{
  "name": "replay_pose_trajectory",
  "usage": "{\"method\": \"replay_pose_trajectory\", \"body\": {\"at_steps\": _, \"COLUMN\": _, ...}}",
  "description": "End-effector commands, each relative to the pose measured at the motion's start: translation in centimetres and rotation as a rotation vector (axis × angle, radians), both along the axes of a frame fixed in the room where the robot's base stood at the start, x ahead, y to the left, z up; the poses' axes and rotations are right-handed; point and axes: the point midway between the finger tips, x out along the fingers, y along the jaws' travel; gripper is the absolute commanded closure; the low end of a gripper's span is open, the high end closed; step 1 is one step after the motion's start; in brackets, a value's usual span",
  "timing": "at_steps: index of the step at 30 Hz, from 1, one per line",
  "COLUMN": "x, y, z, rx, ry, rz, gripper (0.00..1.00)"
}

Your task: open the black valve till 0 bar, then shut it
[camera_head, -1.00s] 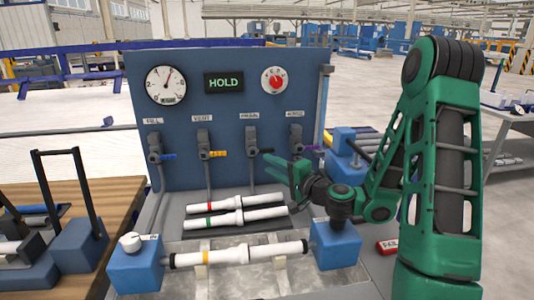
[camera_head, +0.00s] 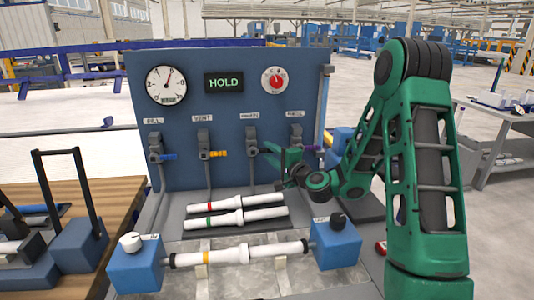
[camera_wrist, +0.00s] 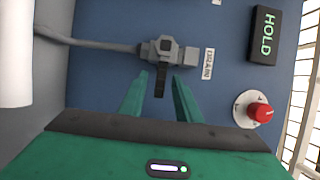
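The black valve stands third from the left on the blue panel, its grey body (camera_head: 252,146) upright on a pipe under a label reading DRAIN in the wrist view. In the wrist view its black handle (camera_wrist: 160,82) points toward my gripper (camera_wrist: 160,84), between the two green fingers and apart from both. In the head view my gripper (camera_head: 268,152) is just right of this valve and covers most of its handle. It is open and empty. The pressure gauge (camera_head: 166,85) has its needle up and slightly right; its small digits are unreadable. The display (camera_head: 224,83) reads HOLD.
A blue-handled valve (camera_head: 155,147) and a yellow-handled valve (camera_head: 204,145) are to the left; a purple-handled one is partly behind my gripper. A red knob (camera_head: 276,80) is above. White pipes (camera_head: 250,215) lie below. A clamped pipe (camera_head: 235,256) is in front.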

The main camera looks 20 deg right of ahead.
Motion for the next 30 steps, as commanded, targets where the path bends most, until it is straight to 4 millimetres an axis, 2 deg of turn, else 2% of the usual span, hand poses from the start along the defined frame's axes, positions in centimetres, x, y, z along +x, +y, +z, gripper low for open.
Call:
{"method": "replay_pose_trajectory", "body": {"at_steps": 6, "x": 1.6, "y": 0.3, "z": 0.0, "rx": -0.001, "ry": -0.001, "rz": -0.001, "gripper": 0.7}}
{"method": "replay_pose_trajectory", "body": {"at_steps": 15, "x": 1.8, "y": 0.3, "z": 0.0, "rx": 0.0, "ry": 0.0, "rz": -0.001, "gripper": 0.7}}
{"method": "replay_pose_trajectory", "body": {"at_steps": 16, "x": 1.8, "y": 0.3, "z": 0.0, "rx": 0.0, "ry": 0.0, "rz": -0.001, "gripper": 0.72}}
{"method": "replay_pose_trajectory", "body": {"at_steps": 19, "x": 1.8, "y": 0.3, "z": 0.0, "rx": 0.0, "ry": 0.0, "rz": -0.001, "gripper": 0.96}}
{"method": "replay_pose_trajectory", "body": {"at_steps": 20, "x": 1.8, "y": 0.3, "z": 0.0, "rx": 0.0, "ry": 0.0, "rz": -0.001, "gripper": 1.0}}
{"method": "replay_pose_trajectory", "body": {"at_steps": 30, "x": 1.7, "y": -0.5, "z": 0.1, "rx": -0.017, "ry": 0.003, "rz": -0.01, "gripper": 1.0}}
